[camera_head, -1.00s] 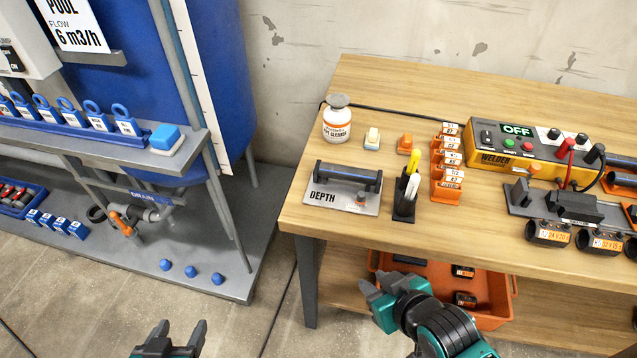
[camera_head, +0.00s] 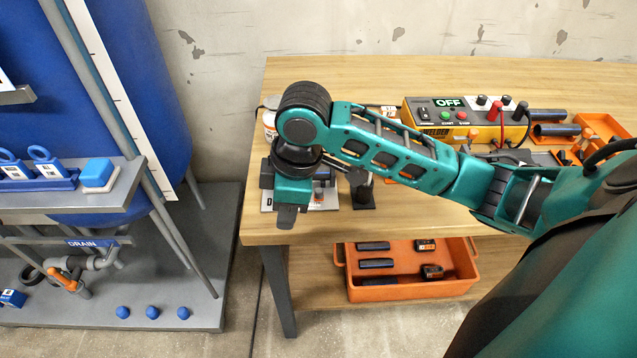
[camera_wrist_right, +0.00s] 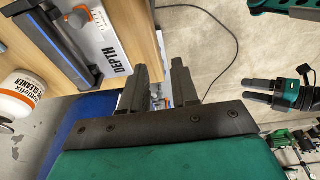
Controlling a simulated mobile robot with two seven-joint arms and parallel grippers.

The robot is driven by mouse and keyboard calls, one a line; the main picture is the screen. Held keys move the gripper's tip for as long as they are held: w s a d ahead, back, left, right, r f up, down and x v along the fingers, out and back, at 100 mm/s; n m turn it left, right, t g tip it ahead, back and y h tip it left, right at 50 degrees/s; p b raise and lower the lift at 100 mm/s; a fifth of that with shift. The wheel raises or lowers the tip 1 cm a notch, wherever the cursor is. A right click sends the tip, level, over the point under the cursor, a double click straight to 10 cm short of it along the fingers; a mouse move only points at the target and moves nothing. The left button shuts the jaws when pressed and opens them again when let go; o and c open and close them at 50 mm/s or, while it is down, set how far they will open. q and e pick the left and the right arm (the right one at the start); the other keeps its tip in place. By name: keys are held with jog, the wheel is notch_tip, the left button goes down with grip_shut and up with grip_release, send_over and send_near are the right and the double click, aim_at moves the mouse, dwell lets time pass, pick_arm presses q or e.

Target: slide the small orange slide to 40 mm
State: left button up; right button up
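The depth gauge, a white plate marked DEPTH (camera_wrist_right: 116,42) with a dark bar, lies at the bench's front left corner. In the head view, its plate (camera_head: 267,199) is mostly behind my right arm. A small orange part with fine marks (camera_wrist_right: 97,15) shows at the plate's top in the right wrist view; its reading is too small to tell. My right gripper (camera_head: 286,222) points down in front of the gauge. In the wrist view its fingers (camera_wrist_right: 158,82) are apart and empty, clear of the gauge. My left gripper (camera_wrist_right: 258,91) shows at the right there, fingers apart.
A white cleaner bottle (camera_wrist_right: 17,97) stands close to the gauge. A dark holder (camera_head: 363,193) stands right of it. The yellow welder box (camera_head: 465,118) is farther right. An orange crate (camera_head: 412,290) sits on the lower shelf. The floor gap beside the blue tank (camera_head: 150,120) is free.

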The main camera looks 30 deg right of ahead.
notch_tip(320, 180, up, 9)
jog(key=g+h, duration=0.1)
jog(key=h, duration=0.1)
send_over(319, 190)
notch_tip(319, 190, down, 12)
jog(key=b, duration=0.3)
jog(key=shift+f, duration=0.55)
pick_arm(q)
jog(key=shift+w+d+f, duration=0.3)
jog(key=shift+d+f, duration=0.15)
jog(key=shift+f, duration=0.1)
pick_arm(e)
jog(key=shift+c, duration=0.3)
grip_shut()
